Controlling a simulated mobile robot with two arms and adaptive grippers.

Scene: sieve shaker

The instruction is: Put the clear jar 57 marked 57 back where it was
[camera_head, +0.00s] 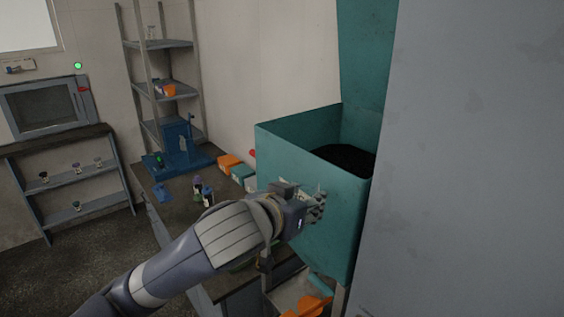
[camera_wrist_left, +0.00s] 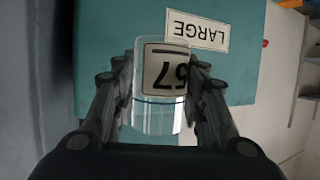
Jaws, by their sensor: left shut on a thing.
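The clear jar 57 (camera_wrist_left: 160,105) shows in the left wrist view with a label reading 57, upside down in that picture. My left gripper (camera_wrist_left: 158,95) is shut on it, one finger on each side. In the head view my left gripper (camera_head: 312,207) is in front of the teal bin (camera_head: 300,165), and the jar is hard to make out there. The wrist view shows the teal bin's wall (camera_wrist_left: 110,25) with a LARGE label (camera_wrist_left: 197,30) behind the jar. My right gripper is not in view.
Left of the bin, a worktable (camera_head: 180,205) holds a blue device (camera_head: 180,145), small jars (camera_head: 203,192) and boxes (camera_head: 228,162). A low shelf (camera_head: 80,178) with several jars and a tall rack (camera_head: 165,90) stand behind. A grey surface (camera_head: 470,160) fills the right.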

